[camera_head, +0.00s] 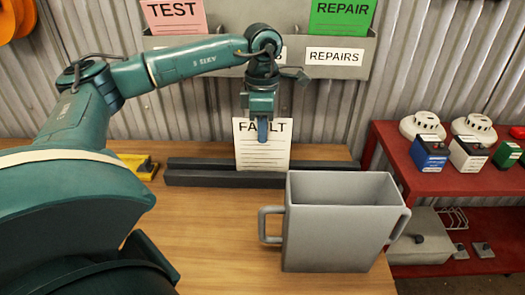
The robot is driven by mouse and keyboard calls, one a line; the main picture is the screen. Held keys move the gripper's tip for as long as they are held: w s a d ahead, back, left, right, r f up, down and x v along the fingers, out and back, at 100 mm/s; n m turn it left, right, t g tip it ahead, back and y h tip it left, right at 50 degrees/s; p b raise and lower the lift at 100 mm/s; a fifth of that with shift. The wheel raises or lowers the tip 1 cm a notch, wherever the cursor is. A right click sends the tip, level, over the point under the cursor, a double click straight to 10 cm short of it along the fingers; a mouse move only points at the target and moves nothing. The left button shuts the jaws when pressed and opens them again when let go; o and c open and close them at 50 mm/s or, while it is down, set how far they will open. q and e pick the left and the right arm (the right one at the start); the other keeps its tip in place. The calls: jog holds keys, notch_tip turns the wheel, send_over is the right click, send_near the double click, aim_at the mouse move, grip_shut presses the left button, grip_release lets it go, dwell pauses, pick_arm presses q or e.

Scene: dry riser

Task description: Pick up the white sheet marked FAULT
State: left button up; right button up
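The white sheet marked FAULT (265,158) stands upright in a long dark rack (205,179) at the back of the wooden bench. Its lower edge is hidden by the rack's front rail. My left gripper (262,130) points down at the sheet's top middle. One blue fingertip shows in front of the sheet and covers part of the word FAULT. The other finger is hidden, so I cannot tell whether the gripper is closed on the sheet. My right gripper is not in view.
A large grey open-topped bin (335,238) with side handles stands on the bench in front. A grey wall holder (222,58) carries a pink TEST card (174,14) and a green REPAIR card (341,17). A red shelf (385,150) with detectors and batteries stands right.

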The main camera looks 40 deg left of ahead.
pick_arm(q)
grip_shut()
notch_tip(320, 180, up, 10)
jog(key=shift+r, duration=0.1)
dwell(0.5)
dwell(0.9)
